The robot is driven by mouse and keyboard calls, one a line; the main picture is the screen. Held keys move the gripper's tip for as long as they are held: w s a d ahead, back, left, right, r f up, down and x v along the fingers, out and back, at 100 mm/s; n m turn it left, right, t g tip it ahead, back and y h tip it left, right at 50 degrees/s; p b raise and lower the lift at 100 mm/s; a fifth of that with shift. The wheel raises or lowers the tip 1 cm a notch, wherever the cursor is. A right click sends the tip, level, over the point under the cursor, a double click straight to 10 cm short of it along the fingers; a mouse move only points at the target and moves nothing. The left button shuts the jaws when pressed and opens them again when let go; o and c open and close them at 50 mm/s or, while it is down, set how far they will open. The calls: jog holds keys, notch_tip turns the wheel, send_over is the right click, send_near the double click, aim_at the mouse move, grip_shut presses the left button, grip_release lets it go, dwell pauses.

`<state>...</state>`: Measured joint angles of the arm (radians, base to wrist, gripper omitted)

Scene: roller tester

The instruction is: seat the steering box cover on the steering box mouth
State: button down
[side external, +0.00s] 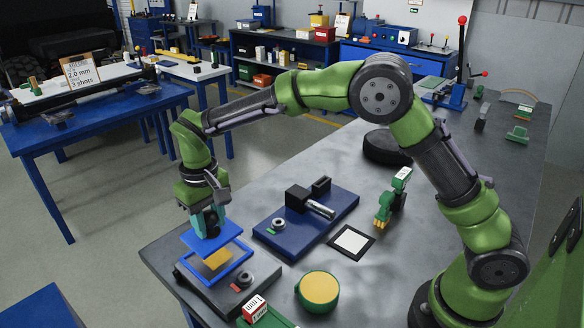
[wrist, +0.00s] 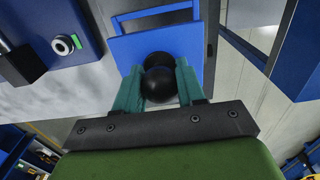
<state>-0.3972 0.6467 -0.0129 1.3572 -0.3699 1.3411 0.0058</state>
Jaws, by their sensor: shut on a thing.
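The steering box cover is a flat blue plate (side external: 228,235) with a black knob (wrist: 158,78) on top. My gripper (side external: 207,224) is shut on the knob, its teal fingers on either side of it in the wrist view (wrist: 158,88). The steering box mouth is a blue rectangular rim (side external: 240,275) with yellow inside, on a dark base at the bench's front left corner. The cover appears held above the mouth, apart from it, and hides its rear part in the side view. In the wrist view, a blue rim edge (wrist: 150,12) shows beyond the plate.
A dark knob (side external: 243,279) stands on the base beside the mouth. A blue fixture plate (side external: 290,240) with black blocks lies to the right. A round green tub (side external: 318,290) with a yellow top stands in front. A black-framed white square (side external: 352,241) lies flat beyond it.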

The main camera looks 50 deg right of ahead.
aim_at(212, 233)
jog(key=shift+f, duration=2.3)
jog(key=shift+f, duration=0.25)
jog(key=shift+f, duration=0.75)
jog(key=c, duration=0.6)
grip_release()
